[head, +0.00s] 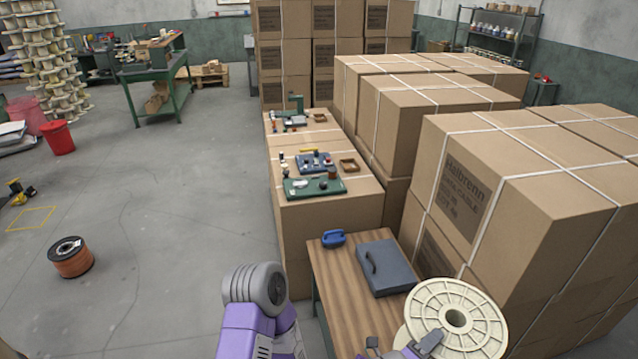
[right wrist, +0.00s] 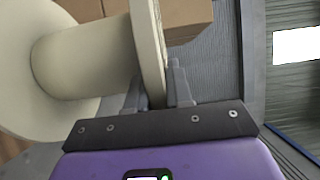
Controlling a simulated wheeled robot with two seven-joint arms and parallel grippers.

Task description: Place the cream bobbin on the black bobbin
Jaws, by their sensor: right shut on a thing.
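The cream bobbin (head: 457,314) is at the lower right of the head view, tilted with one round flange facing up. My right gripper (head: 402,349) is shut on its flange rim. In the right wrist view the gripper's fingers (right wrist: 158,88) stand on either side of the flange of the cream bobbin (right wrist: 85,62). The black bobbin (head: 70,257), with black flange and copper-coloured winding, stands upright on the floor at the left, far from the gripper. My left gripper is out of view.
A wooden-topped table (head: 337,285) holds a grey case (head: 385,268) and a blue object (head: 333,238). Stacked cartons (head: 540,185) crowd the right. A red bucket (head: 58,138) and a tower of cream spools (head: 45,60) stand at the left. The floor (head: 170,215) between is clear.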

